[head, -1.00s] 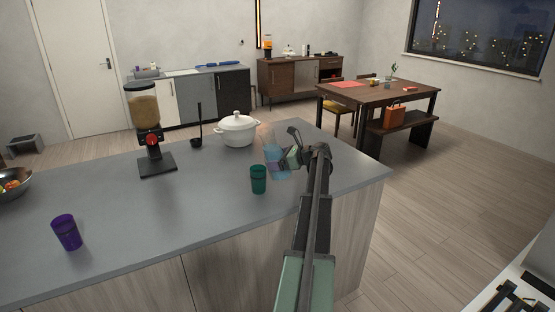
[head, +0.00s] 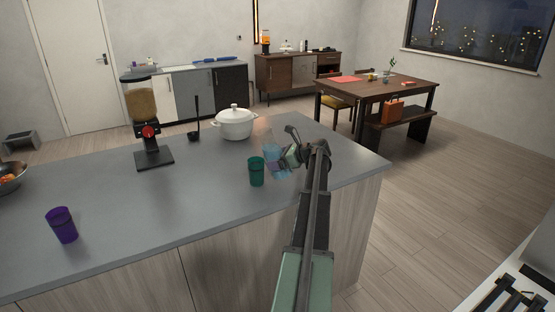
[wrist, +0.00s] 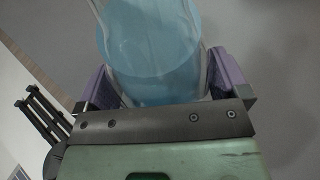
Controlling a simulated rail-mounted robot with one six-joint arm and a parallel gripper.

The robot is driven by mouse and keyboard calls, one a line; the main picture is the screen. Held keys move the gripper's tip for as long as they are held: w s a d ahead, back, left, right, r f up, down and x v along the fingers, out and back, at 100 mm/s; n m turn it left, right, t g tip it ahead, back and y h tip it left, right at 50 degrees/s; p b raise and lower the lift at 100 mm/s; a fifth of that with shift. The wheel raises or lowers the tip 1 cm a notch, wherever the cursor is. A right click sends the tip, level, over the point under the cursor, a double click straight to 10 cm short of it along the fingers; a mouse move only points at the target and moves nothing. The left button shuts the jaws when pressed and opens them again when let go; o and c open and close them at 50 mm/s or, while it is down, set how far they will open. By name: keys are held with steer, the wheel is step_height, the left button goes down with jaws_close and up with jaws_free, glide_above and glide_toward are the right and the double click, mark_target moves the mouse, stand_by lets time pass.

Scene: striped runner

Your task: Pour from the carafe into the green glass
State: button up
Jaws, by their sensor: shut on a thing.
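The carafe (head: 271,153) is clear and holds blue liquid. It is in my gripper, just behind and to the right of the green glass in the head view. My gripper (head: 285,157) is shut on it, and the wrist view shows the carafe (wrist: 150,50) between the purple finger pads. Its far end is cut off by the top of the wrist view. I cannot tell exactly how far it is tilted. The green glass (head: 257,172) stands upright on the grey counter (head: 200,205). I see no stream of liquid between them.
A white lidded pot (head: 234,124) stands behind the carafe. A dispenser (head: 147,130), a black ladle on its stand (head: 195,130), a purple glass (head: 62,225) and a bowl (head: 10,178) are further left. The counter's front middle is clear.

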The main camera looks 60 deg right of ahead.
steer(key=shift+r, duration=0.15)
steer(key=shift+s+d+g+p, duration=0.1)
steer(key=shift+s+g+p, duration=0.25)
steer(key=shift+p, duration=0.3)
steer(key=shift+g+p, duration=0.25)
steer(key=shift+p, duration=0.05)
steer(key=shift+s+d+h, duration=0.1)
steer(key=shift+s+h, duration=0.05)
steer(key=shift+h, duration=0.15)
steer(key=shift+s+g+p, duration=0.15)
steer(key=shift+g+p, duration=0.25)
steer(key=shift+p, duration=0.05)
steer(key=shift+d, duration=0.1)
steer(key=shift+s, duration=0.1)
